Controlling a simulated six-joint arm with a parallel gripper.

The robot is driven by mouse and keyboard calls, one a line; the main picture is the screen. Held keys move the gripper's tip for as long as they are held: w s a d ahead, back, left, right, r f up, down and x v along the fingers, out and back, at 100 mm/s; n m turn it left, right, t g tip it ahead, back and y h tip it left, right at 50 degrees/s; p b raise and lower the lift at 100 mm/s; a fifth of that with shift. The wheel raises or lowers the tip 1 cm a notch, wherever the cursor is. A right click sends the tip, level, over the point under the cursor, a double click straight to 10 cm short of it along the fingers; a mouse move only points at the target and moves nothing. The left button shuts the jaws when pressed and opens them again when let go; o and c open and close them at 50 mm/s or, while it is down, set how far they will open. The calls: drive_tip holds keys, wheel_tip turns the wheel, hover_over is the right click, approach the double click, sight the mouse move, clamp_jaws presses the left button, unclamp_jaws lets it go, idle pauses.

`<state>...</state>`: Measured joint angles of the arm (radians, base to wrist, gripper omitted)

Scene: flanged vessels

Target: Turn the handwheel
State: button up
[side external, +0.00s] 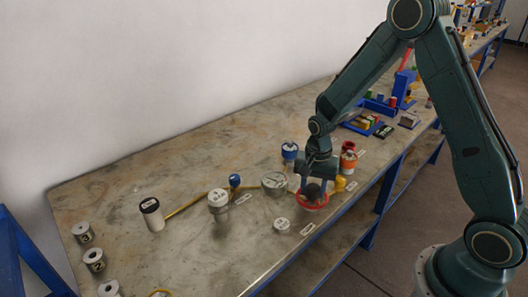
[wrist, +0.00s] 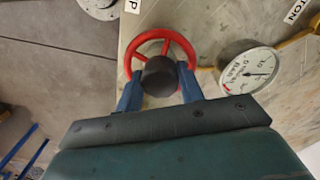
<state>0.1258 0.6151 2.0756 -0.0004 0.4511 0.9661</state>
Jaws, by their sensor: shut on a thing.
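The red spoked handwheel (wrist: 160,33) shows at the upper middle of the wrist view. In the side external view, the handwheel (side external: 311,207) is near the bench's front edge, partly hidden by my gripper (side external: 314,183). A dark round knob (wrist: 160,76) sits over the wheel's lower middle in the wrist view. The blue fingers of my gripper (wrist: 159,88) reach down on either side of the knob, at the near part of the wheel. My gripper is shut on the handwheel. The exact contact points are hidden.
A dial gauge (wrist: 249,71) is close to the right of the wheel in the wrist view. The bench's left part (side external: 185,180) has clear areas.

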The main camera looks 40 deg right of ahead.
drive_tip(key=m, duration=0.4)
drive_tip(key=shift+m, duration=0.3)
drive_tip(key=m, duration=0.3)
drive_tip(key=shift+m, duration=0.4)
drive_tip(key=o, duration=1)
